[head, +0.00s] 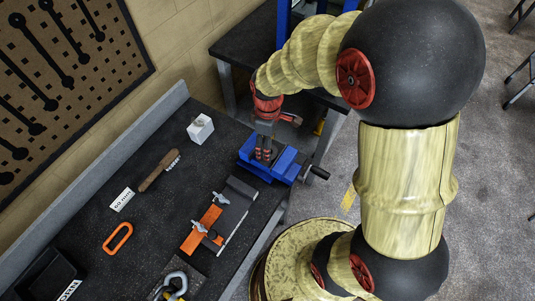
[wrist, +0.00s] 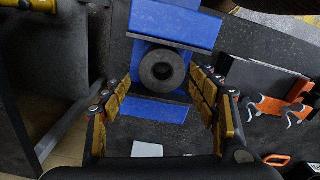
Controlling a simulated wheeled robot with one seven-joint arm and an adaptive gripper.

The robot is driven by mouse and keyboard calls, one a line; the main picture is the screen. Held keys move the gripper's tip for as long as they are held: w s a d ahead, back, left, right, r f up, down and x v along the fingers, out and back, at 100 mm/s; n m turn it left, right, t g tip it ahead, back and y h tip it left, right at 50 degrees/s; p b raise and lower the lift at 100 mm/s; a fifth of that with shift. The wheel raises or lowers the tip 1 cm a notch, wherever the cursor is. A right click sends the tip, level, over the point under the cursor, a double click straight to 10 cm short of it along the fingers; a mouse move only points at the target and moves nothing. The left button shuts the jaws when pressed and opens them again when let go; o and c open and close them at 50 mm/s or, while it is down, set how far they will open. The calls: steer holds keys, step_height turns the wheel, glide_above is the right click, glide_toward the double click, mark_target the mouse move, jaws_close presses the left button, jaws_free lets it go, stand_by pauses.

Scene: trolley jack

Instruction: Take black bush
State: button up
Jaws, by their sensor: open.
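The black bush (wrist: 162,70) is a dark ring with a round hole. In the wrist view it sits at the blue vise (wrist: 178,22), between the vise's two blue parts. My gripper (wrist: 161,82) is open, with one finger to the left of the bush and one to the right, both apart from it in the picture. In the head view my gripper (head: 264,155) points down over the blue vise (head: 287,166) at the bench's right end. The bush cannot be made out there, behind the fingers.
An orange and grey clamp fixture (head: 218,214) lies close to the vise. A brush (head: 160,170), a white block (head: 200,128), an orange ring (head: 118,238) and a black bin (head: 52,275) are on the bench (head: 150,215). The vise handle (head: 318,172) sticks out right.

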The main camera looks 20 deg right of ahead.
steer(key=f, duration=0.3)
steer(key=f+b, duration=0.1)
steer(key=shift+s+f, duration=0.25)
steer(key=shift+f, duration=0.1)
steer(key=shift+c, duration=0.4)
steer(key=c, duration=1.4)
steer(key=shift+r, duration=0.1)
step_height(320, 180, up, 12)
steer(key=p, duration=0.2)
steer(key=s+d, duration=0.3)
steer(key=s, duration=0.1)
steer(key=s+d, duration=0.4)
steer(key=s, duration=0.1)
steer(key=s+d+p, duration=0.1)
steer(key=s+d, duration=0.2)
steer(key=s, duration=0.2)
steer(key=shift+s+d, duration=0.25)
steer(key=shift+d, duration=0.1)
